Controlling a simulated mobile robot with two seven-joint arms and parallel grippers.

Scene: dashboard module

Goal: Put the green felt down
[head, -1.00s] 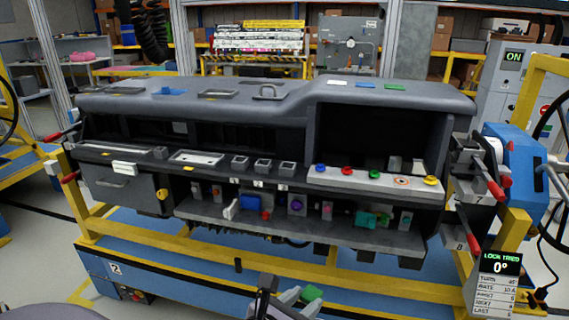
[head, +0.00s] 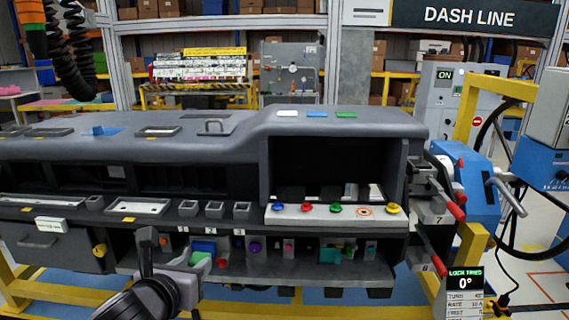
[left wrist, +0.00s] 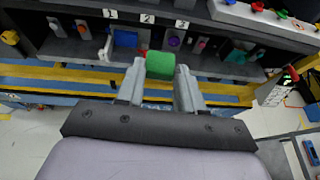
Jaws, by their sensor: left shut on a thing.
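My left gripper (head: 196,262) is shut on the green felt (left wrist: 160,65), a small bright green piece held between the two grey fingertips in the left wrist view. In the head view the felt (head: 201,259) shows only as a small green patch beside the fingers, mostly hidden. The gripper is in front of the dashboard module's lower shelf (head: 300,268), near the slots marked 1, 2 and 3. A flat green patch (head: 346,115) lies on the dashboard top, beside a blue (head: 317,114) and a white one (head: 288,113). My right gripper is out of view.
The lower shelf holds several small parts, including a blue block (head: 204,247) and a teal part (head: 331,256). Coloured knobs line a light panel (head: 309,213) above it. Red-handled clamps (head: 447,200) stick out at the right end. The dashboard top has bare areas.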

